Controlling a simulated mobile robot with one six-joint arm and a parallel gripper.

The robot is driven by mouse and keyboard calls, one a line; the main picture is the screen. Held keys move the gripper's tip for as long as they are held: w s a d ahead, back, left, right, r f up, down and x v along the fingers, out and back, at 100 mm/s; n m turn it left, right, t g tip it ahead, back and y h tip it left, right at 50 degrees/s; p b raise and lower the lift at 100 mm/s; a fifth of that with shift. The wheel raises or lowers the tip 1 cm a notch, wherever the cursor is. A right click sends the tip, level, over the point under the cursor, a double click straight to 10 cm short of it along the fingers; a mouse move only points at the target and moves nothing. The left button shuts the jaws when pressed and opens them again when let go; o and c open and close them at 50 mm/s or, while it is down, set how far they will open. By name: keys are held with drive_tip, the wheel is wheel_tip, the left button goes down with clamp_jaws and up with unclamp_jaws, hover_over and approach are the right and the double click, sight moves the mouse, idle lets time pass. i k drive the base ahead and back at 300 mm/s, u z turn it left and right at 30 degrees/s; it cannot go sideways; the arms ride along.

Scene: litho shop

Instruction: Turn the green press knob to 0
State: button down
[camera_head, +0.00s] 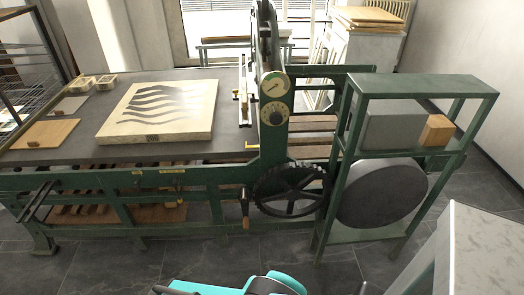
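The green press (268,150) stands across the middle of the view. Two round dials are on its upright post. The upper one is a pale gauge (275,84) with a thin needle. Below it is a dark round knob (275,113) on a pale dial plate. Its marks and pointer are too small to read, so I cannot tell its setting. Teal and black parts of my own arm show at the bottom edge, well below and in front of the press. I cannot make out my gripper's fingers, and nothing of mine touches the knob.
A black spoked wheel (291,190) is on the press's near side, below the knob. A pale-topped cabinet (470,250) is at lower right. Tiled floor (110,268) is open in front.

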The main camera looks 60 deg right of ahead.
sight(276, 119)
drive_tip(key=u, duration=0.1)
drive_tip(key=k, duration=1.8)
drive_tip(key=z, duration=1.4)
drive_tip(key=i, duration=1)
drive_tip(key=z, duration=0.1)
